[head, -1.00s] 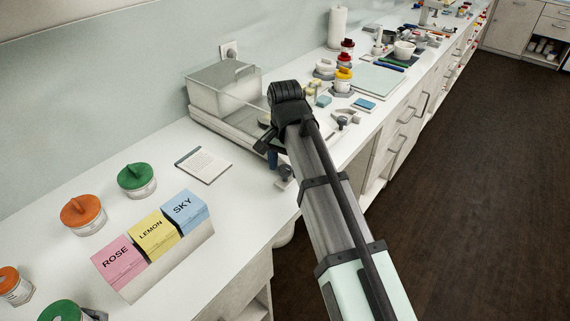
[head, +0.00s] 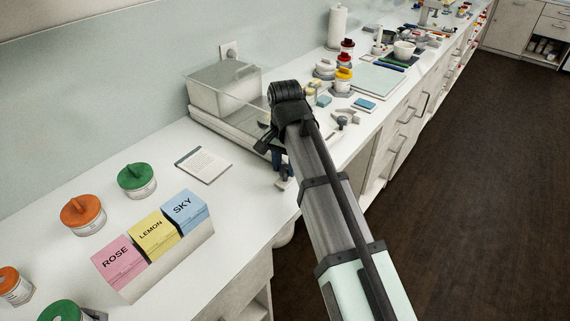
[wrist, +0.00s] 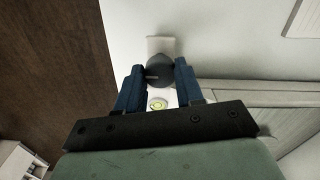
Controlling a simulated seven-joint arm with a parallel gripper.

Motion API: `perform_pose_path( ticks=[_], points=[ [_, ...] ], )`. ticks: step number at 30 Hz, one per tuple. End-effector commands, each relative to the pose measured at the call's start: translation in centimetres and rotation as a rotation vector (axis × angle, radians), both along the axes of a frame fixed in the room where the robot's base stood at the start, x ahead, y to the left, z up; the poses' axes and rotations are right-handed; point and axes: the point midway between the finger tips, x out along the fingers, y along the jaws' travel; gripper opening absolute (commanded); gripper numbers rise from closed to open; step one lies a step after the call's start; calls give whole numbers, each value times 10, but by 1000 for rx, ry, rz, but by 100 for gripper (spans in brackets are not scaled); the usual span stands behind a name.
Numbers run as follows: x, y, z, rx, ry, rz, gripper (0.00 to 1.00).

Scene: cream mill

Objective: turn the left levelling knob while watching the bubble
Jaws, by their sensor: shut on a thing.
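The left levelling knob (wrist: 161,76) is a dark round knob in the wrist view, above a pale foot on the white counter. My gripper (wrist: 159,67) has its two blue fingers on either side of the knob and is shut on it. The bubble level (wrist: 158,103) shows as a small yellow-green disc between the fingers, partly covered; I cannot tell how the bubble sits. In the head view my gripper (head: 277,160) reaches down at the front corner of the balance (head: 222,122), and the knob is largely hidden there.
The balance's clear case (head: 225,88) stands close behind my gripper. A notepad (head: 203,165) and the ROSE, LEMON and SKY boxes (head: 152,240) lie to the left, with lidded jars (head: 137,180). Small tools (head: 345,117) lie to the right. The counter's front edge is close.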

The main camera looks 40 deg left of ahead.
Motion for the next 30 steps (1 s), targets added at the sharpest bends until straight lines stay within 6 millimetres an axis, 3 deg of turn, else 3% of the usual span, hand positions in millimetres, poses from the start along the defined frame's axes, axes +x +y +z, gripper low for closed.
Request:
perform_pose_path(
  ticks=[30],
  points=[
    [0,0,0,0,0,620,6]
  ],
)
